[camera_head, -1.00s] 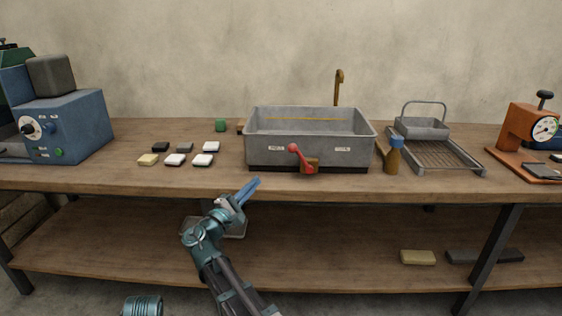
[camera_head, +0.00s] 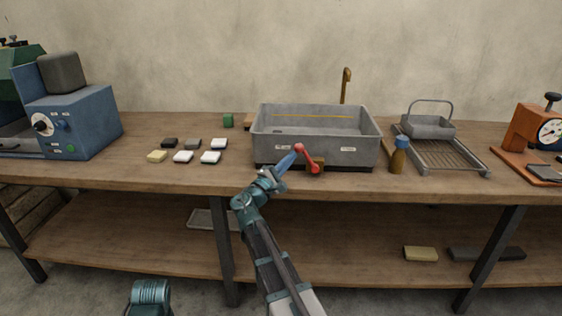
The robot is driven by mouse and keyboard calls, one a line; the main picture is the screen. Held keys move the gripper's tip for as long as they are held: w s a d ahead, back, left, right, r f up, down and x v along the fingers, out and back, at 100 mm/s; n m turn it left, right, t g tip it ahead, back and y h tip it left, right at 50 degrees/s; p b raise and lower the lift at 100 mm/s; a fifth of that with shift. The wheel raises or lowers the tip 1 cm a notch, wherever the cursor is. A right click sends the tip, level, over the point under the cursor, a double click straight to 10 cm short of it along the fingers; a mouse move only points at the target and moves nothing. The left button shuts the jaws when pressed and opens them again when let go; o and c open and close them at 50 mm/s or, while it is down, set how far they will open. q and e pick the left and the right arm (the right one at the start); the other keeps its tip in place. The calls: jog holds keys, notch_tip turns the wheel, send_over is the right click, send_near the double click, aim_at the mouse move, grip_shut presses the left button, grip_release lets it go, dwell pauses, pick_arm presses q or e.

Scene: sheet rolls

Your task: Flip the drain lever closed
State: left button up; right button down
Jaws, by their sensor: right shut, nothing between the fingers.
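A grey sink basin (camera_head: 350,154) stands on the bench, with two small labels on its front wall. The red drain lever (camera_head: 307,158) is on a brass valve block (camera_head: 319,164) at the basin's front. Its round knob points up and to the left. My right gripper (camera_head: 292,157) is shut and empty, its blue fingers pointing up and right just left of the lever. Whether the fingertips touch the lever I cannot tell. My left gripper is out of view; only a teal part of mine shows at the bottom left.
Several small blocks (camera_head: 183,157) lie to the left. A brass faucet (camera_head: 346,86) rises behind the basin. The bench front (camera_head: 150,180) is clear.

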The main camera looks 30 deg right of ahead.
jog(key=shift+d+r, duration=0.15)
dwell(0.3)
jog(key=s+d+r+m+g+y+p, duration=0.2)
jog(key=d+m+p, duration=0.6)
jog(key=p, duration=0.8)
jog(key=s+r+m+y, duration=0.1)
jog(key=s+r+y, duration=0.1)
jog(key=s+y, duration=0.1)
jog(key=shift+g, duration=0.4)
jog(key=shift+r, duration=0.1)
